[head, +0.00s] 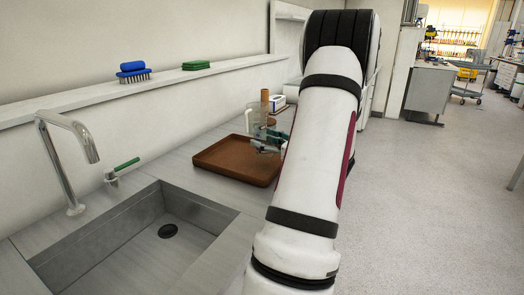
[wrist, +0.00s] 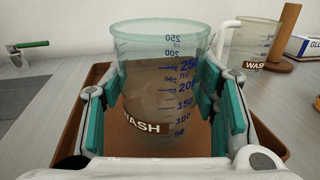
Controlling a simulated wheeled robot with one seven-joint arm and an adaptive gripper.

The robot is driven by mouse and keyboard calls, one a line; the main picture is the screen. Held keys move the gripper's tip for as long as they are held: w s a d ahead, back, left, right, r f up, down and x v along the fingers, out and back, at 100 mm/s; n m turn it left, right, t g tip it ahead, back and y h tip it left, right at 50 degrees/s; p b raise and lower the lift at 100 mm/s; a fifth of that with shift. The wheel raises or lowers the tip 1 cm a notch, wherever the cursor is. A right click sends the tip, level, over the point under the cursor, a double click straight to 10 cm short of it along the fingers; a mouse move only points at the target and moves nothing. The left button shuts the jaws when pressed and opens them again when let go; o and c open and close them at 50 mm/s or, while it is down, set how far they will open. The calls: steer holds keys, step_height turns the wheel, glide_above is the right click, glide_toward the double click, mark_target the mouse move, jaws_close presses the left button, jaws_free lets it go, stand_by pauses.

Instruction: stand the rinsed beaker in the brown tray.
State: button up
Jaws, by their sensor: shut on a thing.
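The clear beaker (wrist: 158,88), with a blue scale and a WASH label, stands upright between the green-padded fingers of my gripper (wrist: 162,95). The fingers are shut on its sides. The brown tray (wrist: 68,140) also shows behind and around the beaker in the wrist view. I cannot tell whether the beaker's base touches the tray floor.
Behind the tray are a clear WASH jug with a handle (wrist: 252,44), a wooden post (wrist: 286,34) and a white box (wrist: 306,47). A sink (head: 150,240) with a tap (head: 75,150) lies in front. A blue brush (head: 133,71) and a green pad (head: 196,65) lie on the ledge.

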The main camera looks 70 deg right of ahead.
steer(key=shift+w+d, duration=0.3)
steer(key=shift+w, duration=0.1)
steer(key=shift+w+d+f+b, duration=0.15)
steer(key=shift+w+f, duration=0.05)
steer(key=shift+f, duration=0.7)
steer(key=shift+w+d+f+b, duration=0.1)
steer(key=shift+w+f+b, duration=0.1)
steer(key=shift+f, duration=0.7)
steer(key=shift+f, duration=0.1)
steer(key=o, duration=1.4)
steer(key=v, duration=1.2)
steer(key=shift+p, duration=0.4)
